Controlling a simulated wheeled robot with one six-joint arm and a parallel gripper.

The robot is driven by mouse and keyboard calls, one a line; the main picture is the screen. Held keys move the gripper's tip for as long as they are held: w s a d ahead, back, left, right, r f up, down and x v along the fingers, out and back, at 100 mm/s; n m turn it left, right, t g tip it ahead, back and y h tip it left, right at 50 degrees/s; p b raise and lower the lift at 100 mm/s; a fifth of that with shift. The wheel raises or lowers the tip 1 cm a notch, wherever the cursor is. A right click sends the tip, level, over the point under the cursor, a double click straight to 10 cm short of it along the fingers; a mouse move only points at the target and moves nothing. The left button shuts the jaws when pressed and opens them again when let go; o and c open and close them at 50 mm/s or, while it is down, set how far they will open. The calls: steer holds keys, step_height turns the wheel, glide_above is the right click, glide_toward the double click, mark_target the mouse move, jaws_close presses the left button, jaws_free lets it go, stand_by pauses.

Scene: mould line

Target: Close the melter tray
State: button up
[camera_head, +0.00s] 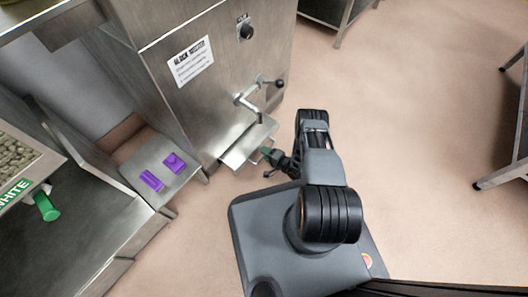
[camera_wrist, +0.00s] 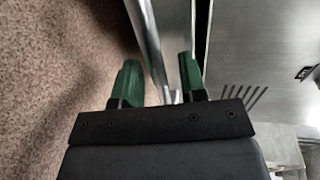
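The melter (camera_head: 210,80) is a tall steel cabinet with a white label, a knob and a bent spout with a lever. Its shallow steel tray (camera_head: 247,147) sticks out from the cabinet's foot, under the spout. My gripper (camera_head: 268,153) is low at the tray's outer right edge. In the wrist view my gripper (camera_wrist: 158,80) has its two green fingers apart, with a bright metal edge (camera_wrist: 149,45), seemingly the tray's, running between them. A gap shows beside the left finger; whether the right finger touches metal is unclear.
A low steel shelf (camera_head: 150,190) with two purple pieces (camera_head: 174,162) stands left of the melter. A bin of pale pellets (camera_head: 15,158) marked WHITE, with a green handle (camera_head: 46,207), is at far left. Steel table legs (camera_head: 505,178) stand at right. The floor (camera_head: 400,110) between is clear.

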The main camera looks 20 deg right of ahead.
steer(key=shift+a, duration=0.15)
steer(key=shift+c, duration=0.3)
jaws_close()
steer(key=shift+w, duration=0.15)
